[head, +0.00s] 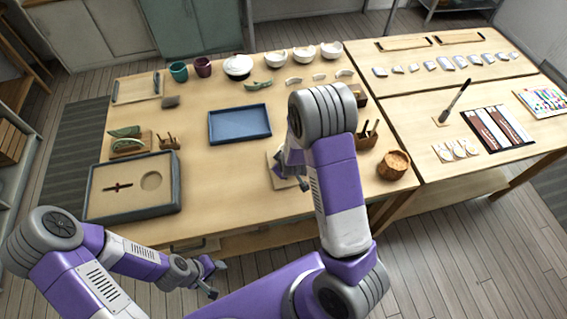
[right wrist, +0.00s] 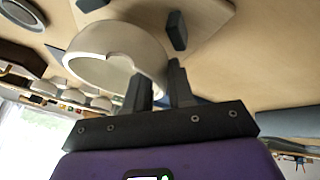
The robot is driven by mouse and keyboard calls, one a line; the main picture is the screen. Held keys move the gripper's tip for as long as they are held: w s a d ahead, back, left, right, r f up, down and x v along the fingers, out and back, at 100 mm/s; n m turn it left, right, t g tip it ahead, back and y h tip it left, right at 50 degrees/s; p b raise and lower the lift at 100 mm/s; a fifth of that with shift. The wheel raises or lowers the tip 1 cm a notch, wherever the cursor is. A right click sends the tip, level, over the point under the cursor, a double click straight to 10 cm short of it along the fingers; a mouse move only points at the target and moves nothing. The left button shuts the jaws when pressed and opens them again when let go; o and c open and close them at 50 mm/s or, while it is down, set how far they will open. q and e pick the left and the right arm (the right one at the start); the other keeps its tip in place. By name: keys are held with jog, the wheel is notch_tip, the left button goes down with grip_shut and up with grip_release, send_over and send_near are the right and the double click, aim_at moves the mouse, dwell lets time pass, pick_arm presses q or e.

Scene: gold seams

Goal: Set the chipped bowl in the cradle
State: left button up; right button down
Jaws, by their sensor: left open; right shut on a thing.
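The chipped bowl (right wrist: 115,50), cream with a notch in its rim, is in the right wrist view, its wall between the fingers of my right gripper (right wrist: 160,85). My right gripper is shut on it. A pale board with dark upright blocks, which looks like the cradle (right wrist: 215,14), lies close beyond the bowl. I cannot tell whether they touch. In the head view the cradle (head: 278,181) is partly behind my right arm, which hides most of the bowl and gripper. My left gripper (head: 216,279) is open and empty, off the table's front edge.
A blue tray (head: 240,125) lies left of the cradle, and a sand tray (head: 178,190) at the front left. A wooden pot (head: 393,165) stands to the right. White bowls (head: 303,54) and cups (head: 179,72) line the back. Bare tabletop lies between the two trays.

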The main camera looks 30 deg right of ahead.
jog(key=shift+f+b, duration=0.4)
jog(key=shift+f, duration=0.05)
dwell(0.4)
jog(key=c, duration=0.9)
grip_release()
jog(key=shift+s, duration=0.1)
jog(key=shift+f, duration=0.1)
jog(key=shift+s+a, duration=0.1)
jog(key=shift+a, duration=0.05)
jog(key=shift+c, duration=1)
jog(key=shift+o, duration=0.2)
